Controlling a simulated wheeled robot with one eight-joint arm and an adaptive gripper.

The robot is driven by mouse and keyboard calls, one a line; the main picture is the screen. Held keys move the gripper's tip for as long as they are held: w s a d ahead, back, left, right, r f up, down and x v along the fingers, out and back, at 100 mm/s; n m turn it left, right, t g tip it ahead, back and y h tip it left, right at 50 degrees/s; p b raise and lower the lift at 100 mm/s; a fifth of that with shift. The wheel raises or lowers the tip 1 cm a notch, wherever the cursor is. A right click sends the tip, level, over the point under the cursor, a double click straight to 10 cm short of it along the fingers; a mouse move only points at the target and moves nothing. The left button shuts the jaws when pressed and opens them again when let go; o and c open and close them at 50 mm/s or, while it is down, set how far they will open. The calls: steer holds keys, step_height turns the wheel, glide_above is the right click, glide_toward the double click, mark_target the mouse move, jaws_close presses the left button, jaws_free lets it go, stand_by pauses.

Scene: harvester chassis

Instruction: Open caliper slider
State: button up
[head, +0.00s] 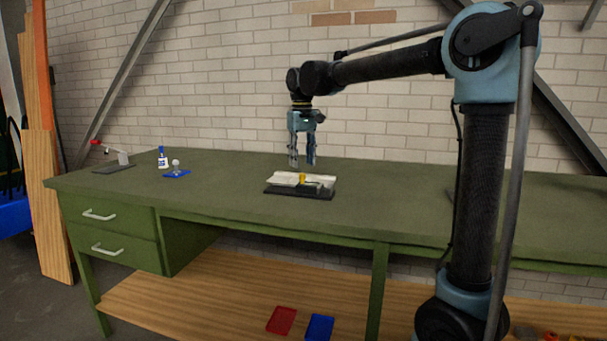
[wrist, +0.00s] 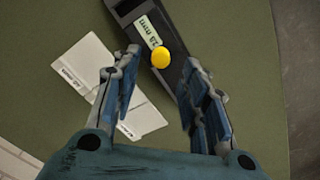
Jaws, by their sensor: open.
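The caliper (head: 298,194) is a dark, flat device lying on the green workbench, with a yellow round knob (head: 303,178) on it. In the wrist view its dark body (wrist: 182,72) runs diagonally, with a pale display (wrist: 148,33) above the yellow knob (wrist: 160,57). My gripper (head: 302,163) points down above the caliper, apart from it. In the wrist view my gripper (wrist: 158,64) is open and empty, its fingers on either side of the knob in the picture. Part of the caliper's lower end is hidden behind the right finger.
A white sheet or card (wrist: 90,72) lies beside the caliper. The green workbench (head: 400,205) is clear to the right. A small bottle (head: 162,158), a blue piece with a pale ball (head: 177,172) and a red-handled tool (head: 112,163) stand at left.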

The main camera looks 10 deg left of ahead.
mark_target(302, 174)
steer(key=shift+f, duration=2.4)
steer(key=shift+c, duration=0.5)
jaws_close()
